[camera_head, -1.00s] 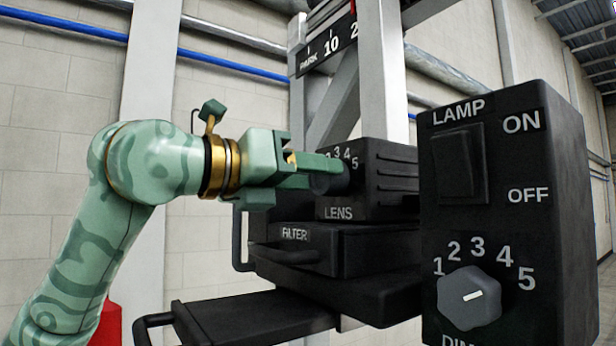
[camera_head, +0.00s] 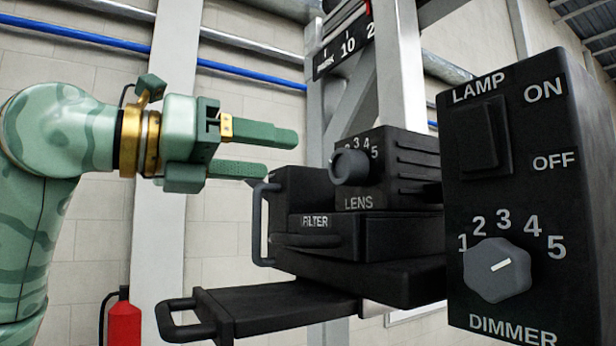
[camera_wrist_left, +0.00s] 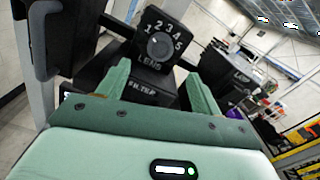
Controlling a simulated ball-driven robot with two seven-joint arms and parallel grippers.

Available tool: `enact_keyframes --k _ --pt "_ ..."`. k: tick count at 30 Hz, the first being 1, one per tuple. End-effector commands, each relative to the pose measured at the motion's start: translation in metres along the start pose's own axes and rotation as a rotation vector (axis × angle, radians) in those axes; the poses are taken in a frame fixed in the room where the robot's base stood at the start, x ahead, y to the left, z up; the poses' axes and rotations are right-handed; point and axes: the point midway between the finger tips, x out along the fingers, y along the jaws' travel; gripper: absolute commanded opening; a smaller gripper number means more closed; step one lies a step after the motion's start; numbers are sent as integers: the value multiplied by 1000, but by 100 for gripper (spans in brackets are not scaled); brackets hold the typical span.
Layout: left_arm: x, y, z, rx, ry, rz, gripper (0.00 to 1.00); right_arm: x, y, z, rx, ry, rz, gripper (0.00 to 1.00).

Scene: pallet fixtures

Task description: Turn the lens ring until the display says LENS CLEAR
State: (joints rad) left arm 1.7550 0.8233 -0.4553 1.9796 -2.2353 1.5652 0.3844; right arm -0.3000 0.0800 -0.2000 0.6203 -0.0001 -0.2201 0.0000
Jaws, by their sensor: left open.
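The lens ring (camera_head: 350,167) is a dark grey round knob on the front of the black lens box (camera_head: 415,165), with numbers up to 5 around it and the word LENS below. It also shows in the left wrist view (camera_wrist_left: 160,46), ahead of the fingers. My left gripper (camera_head: 282,154) is open and empty, to the left of the ring and apart from it. Its two green fingers point right, towards the lens box; in the left wrist view they frame it from below. I see no display text. My right gripper is not in view.
A black FILTER drawer (camera_head: 322,240) with a handle sits under the lens box, above a lower tray (camera_head: 270,306) with a handle. A large black box with a LAMP switch (camera_head: 486,139) and DIMMER knob (camera_head: 497,270) stands at the right. A red extinguisher (camera_head: 124,322) is at lower left.

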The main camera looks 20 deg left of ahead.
Motion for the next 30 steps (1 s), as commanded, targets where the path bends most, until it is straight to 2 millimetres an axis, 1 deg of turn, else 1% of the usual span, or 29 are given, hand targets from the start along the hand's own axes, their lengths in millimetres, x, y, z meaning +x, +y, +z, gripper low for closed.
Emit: enact_keyframes --k 1,3,6,10,15,30 --pt "-13 1 -2 2 -5 3 66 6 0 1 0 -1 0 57" --pt "-29 1 -1 1 -3 2 66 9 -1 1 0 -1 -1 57" --pt "-47 1 0 0 -3 2 66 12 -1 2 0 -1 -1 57" --pt "-61 0 0 1 -2 1 66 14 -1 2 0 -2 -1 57" --pt "-66 0 1 1 0 -1 66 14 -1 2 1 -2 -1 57" --pt "-65 0 1 1 -1 0 66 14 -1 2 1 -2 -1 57"
